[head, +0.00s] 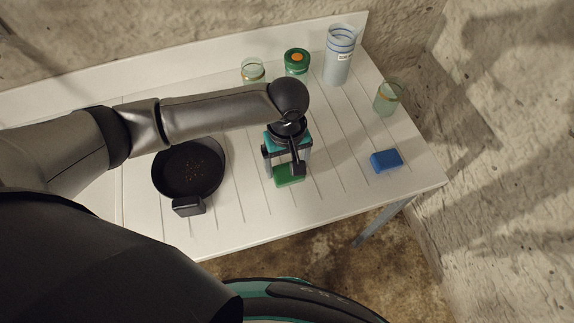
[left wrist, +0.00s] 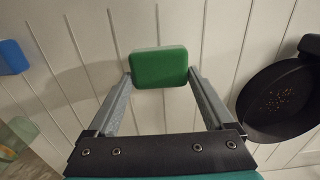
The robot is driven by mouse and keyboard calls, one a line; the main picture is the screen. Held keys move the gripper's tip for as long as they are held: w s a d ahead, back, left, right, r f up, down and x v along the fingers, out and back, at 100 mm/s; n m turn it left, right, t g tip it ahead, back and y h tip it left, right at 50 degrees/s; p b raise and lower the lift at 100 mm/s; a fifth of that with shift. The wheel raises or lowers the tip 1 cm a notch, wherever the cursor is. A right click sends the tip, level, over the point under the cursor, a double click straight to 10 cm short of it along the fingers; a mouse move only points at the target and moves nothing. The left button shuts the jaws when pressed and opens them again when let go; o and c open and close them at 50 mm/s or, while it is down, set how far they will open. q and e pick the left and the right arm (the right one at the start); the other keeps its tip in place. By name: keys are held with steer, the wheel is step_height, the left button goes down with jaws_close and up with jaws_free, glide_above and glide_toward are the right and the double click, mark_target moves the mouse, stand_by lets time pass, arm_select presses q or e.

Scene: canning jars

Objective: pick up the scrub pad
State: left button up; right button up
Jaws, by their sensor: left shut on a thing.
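The green scrub pad (left wrist: 158,68), a small block with rounded edges, sits between the two fingertips of my left gripper (left wrist: 160,78) in the left wrist view. The fingers touch its two sides, so the gripper is shut on it. In the head view the pad (head: 289,178) shows below my left gripper (head: 286,170), partly hidden by it, at or just above the white slatted table. I cannot tell whether it is lifted clear. My right gripper is not in view.
On the white table (head: 330,205), a black pan (head: 187,170) stands to the left and a blue block (head: 386,160) lies to the right.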

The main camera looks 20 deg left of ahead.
mark_target(287, 167)
arm_select(q)
step_height(287, 167, up, 18)
steer(key=p, duration=0.3)
steer(key=shift+r, duration=0.2)
